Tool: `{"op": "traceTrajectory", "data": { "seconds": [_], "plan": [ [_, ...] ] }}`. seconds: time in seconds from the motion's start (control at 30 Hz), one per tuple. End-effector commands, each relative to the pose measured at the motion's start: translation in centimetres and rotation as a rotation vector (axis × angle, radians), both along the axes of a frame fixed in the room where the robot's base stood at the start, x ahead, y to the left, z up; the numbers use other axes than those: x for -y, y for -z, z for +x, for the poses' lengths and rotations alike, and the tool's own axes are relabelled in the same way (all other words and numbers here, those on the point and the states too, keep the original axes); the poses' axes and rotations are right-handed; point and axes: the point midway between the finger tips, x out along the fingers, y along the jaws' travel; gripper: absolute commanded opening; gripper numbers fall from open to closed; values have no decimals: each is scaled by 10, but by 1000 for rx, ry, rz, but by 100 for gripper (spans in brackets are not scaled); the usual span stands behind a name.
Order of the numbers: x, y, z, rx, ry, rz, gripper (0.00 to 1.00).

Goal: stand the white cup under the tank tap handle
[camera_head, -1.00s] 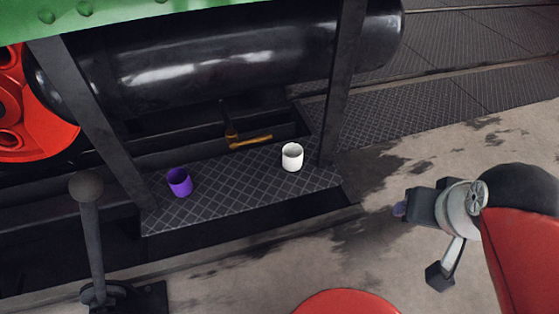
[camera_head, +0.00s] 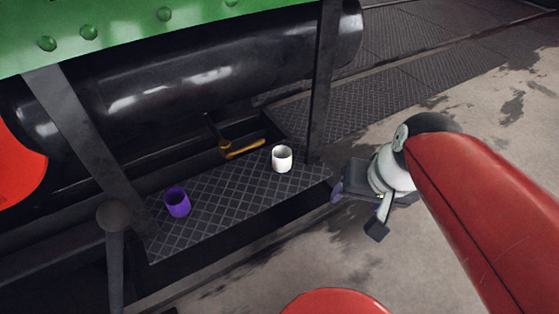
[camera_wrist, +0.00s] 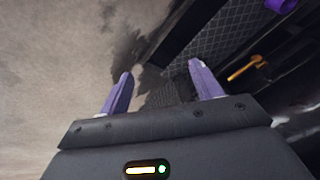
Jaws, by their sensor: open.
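The white cup (camera_head: 282,159) stands upright on the dark tread-plate step (camera_head: 215,201), near its right end. The tank tap handle (camera_head: 243,148), a brass-coloured lever, is just left of and behind the cup, below the black tank (camera_head: 185,82). My gripper (camera_head: 337,191) is at the right, beyond the step's right end and apart from the cup. In the wrist view my gripper (camera_wrist: 160,85) has its two purple fingers spread with nothing between them. The tap handle also shows in the wrist view (camera_wrist: 243,69); the white cup cannot be made out there.
A purple cup (camera_head: 177,202) stands on the left part of the step and shows at the top right of the wrist view (camera_wrist: 281,4). A dark upright post (camera_head: 320,85) rises behind the step's right end. A ball-topped lever (camera_head: 114,220) stands at front left. Floor at right is clear.

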Motion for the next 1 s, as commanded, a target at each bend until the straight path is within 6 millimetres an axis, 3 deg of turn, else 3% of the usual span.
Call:
{"op": "traceTrajectory", "data": {
  "seconds": [0.37, 0.7, 1.0],
  "plan": [
    [-41, 29, 44, -278, 126, 280, 65],
    [-90, 79, 121, -641, 397, 769, 65],
    [-102, 138, 198, -877, 731, 1245, 65]
  ]
}}
